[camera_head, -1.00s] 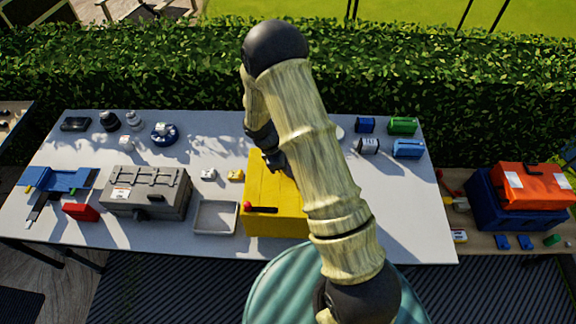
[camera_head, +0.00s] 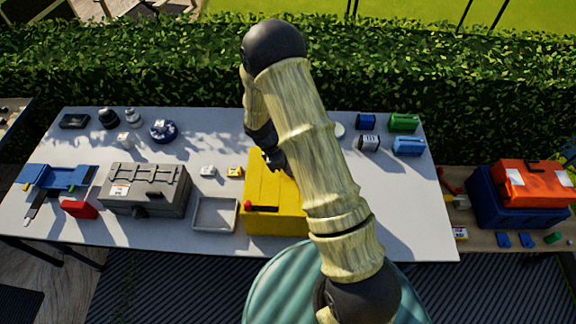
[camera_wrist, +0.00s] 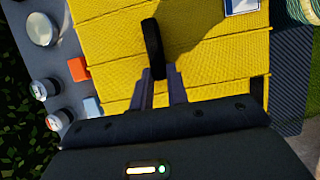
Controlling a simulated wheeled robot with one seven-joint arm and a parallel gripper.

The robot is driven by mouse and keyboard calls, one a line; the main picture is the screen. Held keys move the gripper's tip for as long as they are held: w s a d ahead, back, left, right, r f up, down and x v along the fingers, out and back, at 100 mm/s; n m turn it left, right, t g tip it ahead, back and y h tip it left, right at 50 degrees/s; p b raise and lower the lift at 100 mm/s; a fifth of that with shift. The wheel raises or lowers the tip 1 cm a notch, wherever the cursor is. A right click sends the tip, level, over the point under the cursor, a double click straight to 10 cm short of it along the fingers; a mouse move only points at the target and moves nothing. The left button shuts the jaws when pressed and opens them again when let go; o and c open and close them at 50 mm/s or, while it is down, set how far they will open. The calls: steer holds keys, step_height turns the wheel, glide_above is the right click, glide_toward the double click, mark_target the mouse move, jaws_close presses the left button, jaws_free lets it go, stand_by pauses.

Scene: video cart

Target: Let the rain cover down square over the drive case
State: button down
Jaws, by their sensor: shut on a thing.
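The yellow rain cover (camera_head: 272,203) stands near the middle of the white table in the head view, partly behind my arm. It fills much of the wrist view (camera_wrist: 205,60), with ribs across its top. My gripper (camera_wrist: 157,74) is shut on the black strap handle (camera_wrist: 153,45) on top of the cover. In the head view, my gripper (camera_head: 275,162) is over the cover's far part. No drive case shows separately under the cover; whether the cover's lower edge touches the table I cannot tell.
A grey empty tray (camera_head: 214,228) lies close left of the cover, with a grey ribbed case (camera_head: 147,190) beyond. A small yellow block (camera_head: 235,172) sits near the cover's left side. Blue and green items stand at the back right. The table right of my arm is mostly clear.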

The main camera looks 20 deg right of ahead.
steer(key=shift+f, duration=0.35)
stand_by(0.3)
steer(key=c, duration=1.3)
jaws_free()
steer(key=b+v, duration=0.3)
steer(key=v, duration=1.4)
steer(key=shift+r, duration=0.25)
steer(key=shift+d, duration=0.1)
steer(key=s+d+r+m+t+y, duration=0.1)
steer(key=s+d+m+t+y, duration=0.1)
steer(key=s+m, duration=0.5)
steer(key=s+d+r+m+t+y, duration=0.1)
steer(key=s+d+m+t+y, duration=0.1)
steer(key=s+d+m, duration=0.2)
steer(key=s+m, duration=0.3)
steer(key=s, duration=0.2)
steer(key=shift+s+r, duration=0.15)
steer(key=shift+r, duration=0.1)
